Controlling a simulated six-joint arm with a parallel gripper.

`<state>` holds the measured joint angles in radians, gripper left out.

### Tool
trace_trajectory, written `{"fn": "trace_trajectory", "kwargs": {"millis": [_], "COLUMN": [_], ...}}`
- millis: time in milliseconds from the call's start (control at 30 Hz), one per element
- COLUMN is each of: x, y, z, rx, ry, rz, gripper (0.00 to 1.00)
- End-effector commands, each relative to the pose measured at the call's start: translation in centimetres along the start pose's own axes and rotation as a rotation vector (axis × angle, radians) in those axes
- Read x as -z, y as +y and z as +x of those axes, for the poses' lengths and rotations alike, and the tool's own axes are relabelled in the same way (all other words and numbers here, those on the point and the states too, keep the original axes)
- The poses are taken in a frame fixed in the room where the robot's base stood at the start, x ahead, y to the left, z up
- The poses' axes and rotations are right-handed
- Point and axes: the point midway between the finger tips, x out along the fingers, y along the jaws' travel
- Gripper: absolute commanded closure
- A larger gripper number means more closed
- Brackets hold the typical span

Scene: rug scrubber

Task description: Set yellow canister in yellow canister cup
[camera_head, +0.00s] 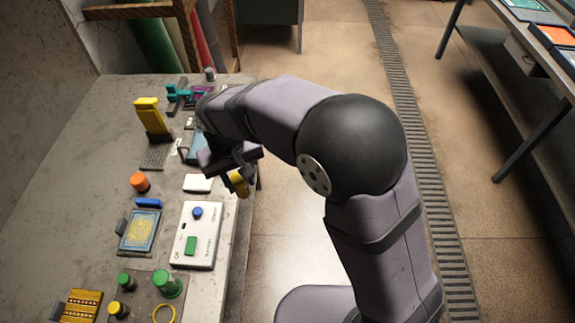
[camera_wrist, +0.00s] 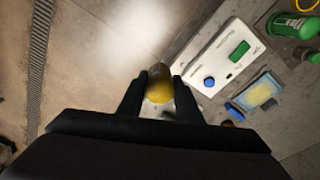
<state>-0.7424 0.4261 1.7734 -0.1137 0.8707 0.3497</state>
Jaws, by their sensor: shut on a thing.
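The yellow canister (camera_head: 240,183) is held by my gripper (camera_head: 236,172), near the right edge of the table. In the wrist view the canister (camera_wrist: 159,86) sits between the two dark fingers, which are shut on it. A yellow ring (camera_head: 163,314), which looks like the rim of the yellow canister cup, is at the bottom of the head view, beside a green canister (camera_head: 167,283). It is well apart from my gripper. The ring's inside is only partly visible.
A white panel (camera_head: 197,236) with a blue knob and a green button lies between my gripper and the ring. A small blue-framed rug (camera_head: 140,231), an orange knob (camera_head: 139,182) and a yellow brush-like thing (camera_head: 151,117) stand to the left. Floor lies right of the table.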

Motion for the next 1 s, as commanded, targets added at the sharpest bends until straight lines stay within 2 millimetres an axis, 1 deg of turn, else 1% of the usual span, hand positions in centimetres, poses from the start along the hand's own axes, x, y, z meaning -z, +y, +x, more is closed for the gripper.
{"fn": "trace_trajectory", "kwargs": {"millis": [33, 67, 100, 167, 200, 267, 300, 400, 500, 700, 800, 900, 1000], "x": [-0.3, -0.6, -1.0, -1.7, -2.3, -3.3, -4.0, -6.0, -8.0, -12.1, -14.1, -15.9, -17.8], "y": [-2.6, -4.0, -5.7, -8.2, -9.9, -12.4, -14.0, -17.7, -20.8, -25.7, -27.7, -29.3, -30.2], "z": [-0.1, -0.2, -0.3, -0.6, -0.8, -1.0, -1.2, -1.7, -2.1, -2.9, -3.3, -3.6, -3.3], "rx": [0.008, 0.012, 0.017, 0.024, 0.029, 0.036, 0.04, 0.049, 0.058, 0.07, 0.076, 0.08, 0.083], "ry": [-0.001, -0.004, -0.006, -0.01, -0.012, -0.017, -0.02, -0.027, -0.033, -0.044, -0.049, -0.054, -0.062], "rz": [-0.044, -0.065, -0.093, -0.134, -0.16, -0.202, -0.229, -0.293, -0.348, -0.445, -0.488, -0.526, -0.572], "gripper": [0.88, 0.88, 0.88, 0.88, 0.88, 0.88, 0.88, 0.88, 0.88, 0.88, 0.88, 0.88, 0.88]}}
